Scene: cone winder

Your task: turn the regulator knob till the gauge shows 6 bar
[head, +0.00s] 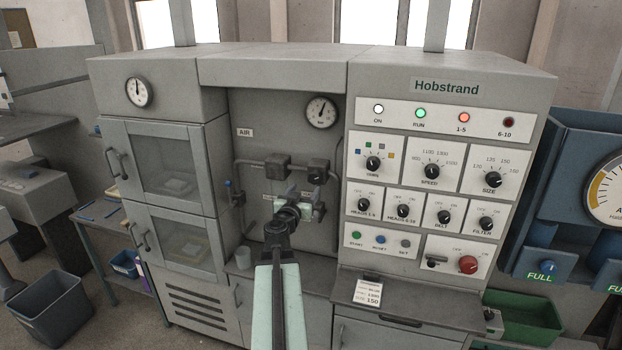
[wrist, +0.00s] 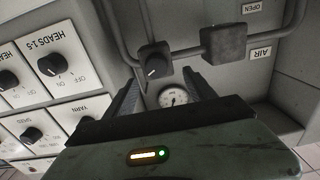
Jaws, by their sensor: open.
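The regulator knob (head: 318,171) is a small dark knob on the pipework in the recess, below the round white air gauge (head: 321,112). The gauge's needle points up and slightly right; its numbers are too small to read. My gripper (head: 299,197) is in front of the recess, below the knob in the head view. In the upside-down wrist view, the knob (wrist: 154,66) with its pale pointer mark lies ahead, between the lines of the two open fingers (wrist: 160,80). The gauge (wrist: 174,98) shows between the fingers. The jaws are empty and apart from the knob.
A dark filter block (head: 276,166) sits on the pipe left of the knob. The control panel (head: 430,175) with its dials stands close on the right. A second gauge (head: 138,92) is on the left cabinet.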

